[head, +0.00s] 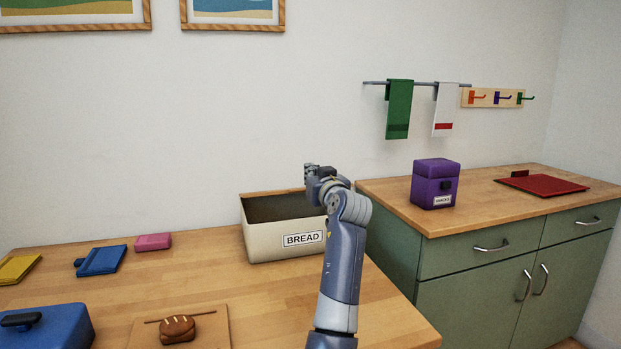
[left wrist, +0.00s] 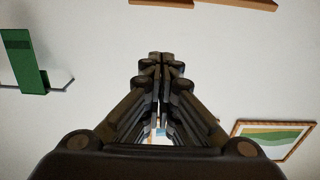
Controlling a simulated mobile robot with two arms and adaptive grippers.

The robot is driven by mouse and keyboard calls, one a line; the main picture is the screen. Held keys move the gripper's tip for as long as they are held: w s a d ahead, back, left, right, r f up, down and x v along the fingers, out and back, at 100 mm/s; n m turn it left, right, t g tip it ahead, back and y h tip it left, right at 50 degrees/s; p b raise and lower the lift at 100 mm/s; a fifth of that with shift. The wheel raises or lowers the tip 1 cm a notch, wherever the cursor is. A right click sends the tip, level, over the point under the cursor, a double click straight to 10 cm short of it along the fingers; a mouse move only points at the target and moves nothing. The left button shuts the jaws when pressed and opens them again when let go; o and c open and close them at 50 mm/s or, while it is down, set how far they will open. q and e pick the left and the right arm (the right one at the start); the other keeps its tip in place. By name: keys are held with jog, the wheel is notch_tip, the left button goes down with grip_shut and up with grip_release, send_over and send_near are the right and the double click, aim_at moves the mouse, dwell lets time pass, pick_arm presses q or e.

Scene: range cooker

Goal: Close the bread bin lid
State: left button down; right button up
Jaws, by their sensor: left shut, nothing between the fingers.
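The cream bread bin (head: 262,242), with a BREAD label on its front, stands at the back right of the wooden table. Its top is open and the dark inside shows. A thin brown edge runs along its back rim; I cannot tell if this is part of the lid, and no lid shows clearly elsewhere. My left gripper (head: 309,171) is above the bin's right end, and my arm hides the bin's right side. In the left wrist view the left gripper (left wrist: 160,56) is shut and empty, with wall behind it. My right gripper is not in view.
A loaf on a board (head: 210,333), a blue box (head: 50,325), a blue item (head: 102,260), a pink block (head: 153,242) and a yellow item (head: 18,268) lie on the table. A purple canister (head: 434,184) stands on the right counter. Towels (head: 399,110) hang behind.

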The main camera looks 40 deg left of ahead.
pick_arm(q)
send_over(293, 191)
jog(key=w+d, duration=0.1)
jog(key=w, duration=0.1)
jog(key=f, duration=0.2)
jog(key=d+f, duration=0.1)
jog(key=shift+d+f, duration=0.2)
jog(key=shift+f, duration=0.15)
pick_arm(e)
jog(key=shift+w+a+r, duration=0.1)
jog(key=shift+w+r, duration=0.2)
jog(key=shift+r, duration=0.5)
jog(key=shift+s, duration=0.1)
